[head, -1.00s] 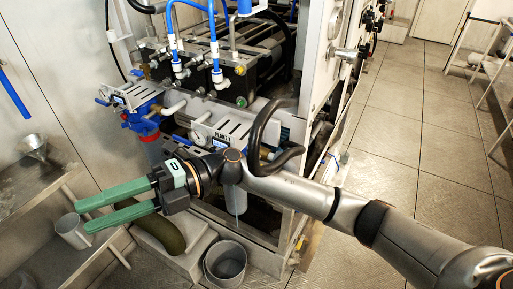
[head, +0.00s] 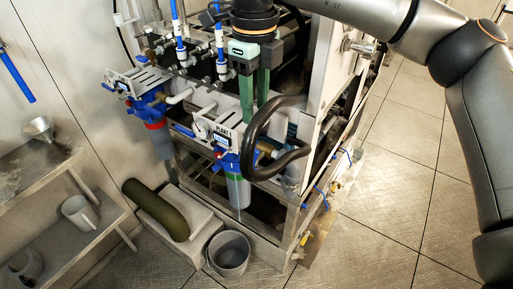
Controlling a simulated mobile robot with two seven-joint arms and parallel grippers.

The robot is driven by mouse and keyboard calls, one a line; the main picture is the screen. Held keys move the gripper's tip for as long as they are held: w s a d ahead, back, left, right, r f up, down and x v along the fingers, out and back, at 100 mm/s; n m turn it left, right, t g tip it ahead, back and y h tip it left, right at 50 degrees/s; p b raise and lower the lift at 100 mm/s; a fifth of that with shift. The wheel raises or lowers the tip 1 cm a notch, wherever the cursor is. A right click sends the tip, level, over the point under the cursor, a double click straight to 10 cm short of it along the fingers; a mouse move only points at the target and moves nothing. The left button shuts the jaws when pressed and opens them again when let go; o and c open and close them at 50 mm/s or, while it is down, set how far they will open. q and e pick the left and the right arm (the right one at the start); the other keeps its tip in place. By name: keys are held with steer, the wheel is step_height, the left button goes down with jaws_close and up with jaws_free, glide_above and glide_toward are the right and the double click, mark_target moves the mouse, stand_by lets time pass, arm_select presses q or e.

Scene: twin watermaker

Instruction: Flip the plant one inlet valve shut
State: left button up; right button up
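The plate marked PLANT 1 (head: 223,136) sits above a blue-headed filter housing (head: 236,185) at the front of the machine. A small blue lever (head: 184,130) sticks out left of this plate; I cannot tell for sure that it is the inlet valve handle. My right gripper (head: 255,112) points down from above, its two green fingers a little apart and empty. The fingers appear just behind or above the plate's right side, beside the black hose loop; I see no contact with a valve. My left gripper is not in view.
A thick black hose (head: 258,125) loops right of the plate. A second filter housing (head: 157,125) with a red ring stands to the left. A grey bucket (head: 228,254) stands below on the floor. The tiled floor (head: 390,200) at right is clear.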

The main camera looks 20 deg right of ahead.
mark_target(255, 149)
step_height(255, 149, down, 12)
steer(key=shift+f+p, duration=0.1)
steer(key=shift+p, duration=0.6)
steer(key=shift+a, duration=0.1)
jaws_close()
